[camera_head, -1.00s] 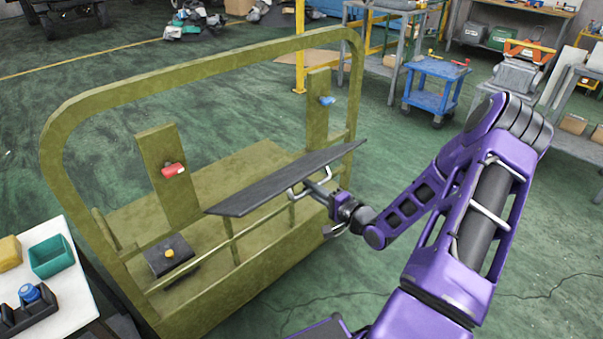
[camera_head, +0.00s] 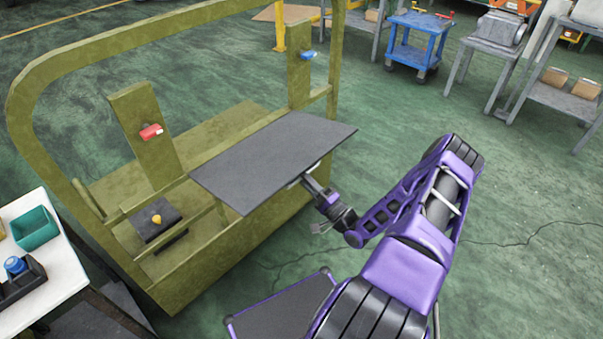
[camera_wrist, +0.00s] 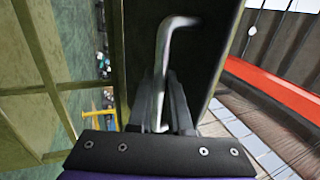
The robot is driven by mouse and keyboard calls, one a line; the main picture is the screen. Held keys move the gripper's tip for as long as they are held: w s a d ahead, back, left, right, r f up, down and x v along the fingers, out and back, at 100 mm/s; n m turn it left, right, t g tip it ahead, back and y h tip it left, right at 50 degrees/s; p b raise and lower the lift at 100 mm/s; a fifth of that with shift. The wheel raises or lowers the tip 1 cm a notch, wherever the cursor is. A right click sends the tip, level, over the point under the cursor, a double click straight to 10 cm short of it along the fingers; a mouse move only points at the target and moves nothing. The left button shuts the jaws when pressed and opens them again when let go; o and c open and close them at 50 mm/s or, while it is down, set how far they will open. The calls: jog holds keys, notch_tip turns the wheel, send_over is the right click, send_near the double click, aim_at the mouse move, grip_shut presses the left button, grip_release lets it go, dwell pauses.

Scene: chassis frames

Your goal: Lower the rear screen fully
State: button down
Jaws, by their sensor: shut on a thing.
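The rear screen (camera_head: 275,155) is a flat dark grey panel at the middle of the olive-green chassis frame (camera_head: 170,20) in the head view. Its broad upper face shows, and it juts out from the frame's near side toward my arm, sloping. My gripper (camera_head: 314,187) is at the screen's near right edge, shut on its handle. In the wrist view the gripper (camera_wrist: 163,110) has its fingers around the bent metal handle (camera_wrist: 162,55), against the screen's dark face (camera_wrist: 205,50). The handle's lower end is partly hidden between the fingers.
Two uprights in the frame carry a red latch (camera_head: 151,131) and a blue latch (camera_head: 308,55). A black box with a yellow knob (camera_head: 157,219) sits below. A white table (camera_head: 50,285) stands at left.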

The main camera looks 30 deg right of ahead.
dwell(0.3)
jog(key=c, duration=0.8)
grip_release()
jog(key=shift+w, duration=0.1)
jog(key=shift+c, duration=0.2)
jog(key=v, duration=1.7)
jog(key=shift+s, duration=0.25)
jog(key=shift+d, duration=0.15)
